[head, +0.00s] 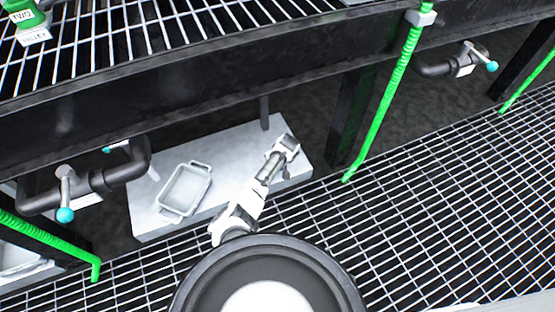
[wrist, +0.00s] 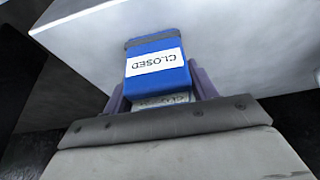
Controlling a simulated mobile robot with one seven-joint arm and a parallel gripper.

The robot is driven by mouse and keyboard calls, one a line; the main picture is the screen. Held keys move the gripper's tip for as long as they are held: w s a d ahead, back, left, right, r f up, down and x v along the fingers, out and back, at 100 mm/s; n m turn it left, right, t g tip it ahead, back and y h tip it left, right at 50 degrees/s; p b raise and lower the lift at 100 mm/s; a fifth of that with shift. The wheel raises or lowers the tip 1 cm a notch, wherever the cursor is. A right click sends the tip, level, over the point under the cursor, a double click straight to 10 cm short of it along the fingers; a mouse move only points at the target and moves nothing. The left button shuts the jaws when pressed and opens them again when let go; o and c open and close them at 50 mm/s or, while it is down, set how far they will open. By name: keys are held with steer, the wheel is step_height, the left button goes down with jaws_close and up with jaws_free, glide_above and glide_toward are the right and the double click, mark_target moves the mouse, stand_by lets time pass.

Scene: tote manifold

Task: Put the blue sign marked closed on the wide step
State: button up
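The blue sign (wrist: 158,80) with a white "CLOSED" label shows in the wrist view, its lettering upside down there. It sits between the two purple-grey fingers of my gripper (wrist: 157,92), which appear closed against its sides. A second pale label shows lower on it, partly hidden by the gripper. In the head view my gripper (head: 287,146) is over the right end of the wide white step (head: 235,150). I cannot make out the sign there. Whether the sign touches the step is unclear.
A pale two-handled tray (head: 185,190) stands on the step's left part. A dark beam (head: 200,75) crosses above the step, with a black post (head: 352,115) to the right. Pipes with a teal-tipped valve (head: 65,195) are at left. Green hoses (head: 385,100) hang nearby.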

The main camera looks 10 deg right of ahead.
steer(key=o, duration=0.3)
steer(key=shift+o, duration=0.2)
steer(key=shift+r, duration=0.1)
steer(key=shift+s+r+p, duration=0.15)
steer(key=shift+r+p, duration=0.4)
steer(key=shift+p, duration=0.15)
steer(key=p+v, duration=1.1)
steer(key=p, duration=0.2)
steer(key=shift+p, duration=0.35)
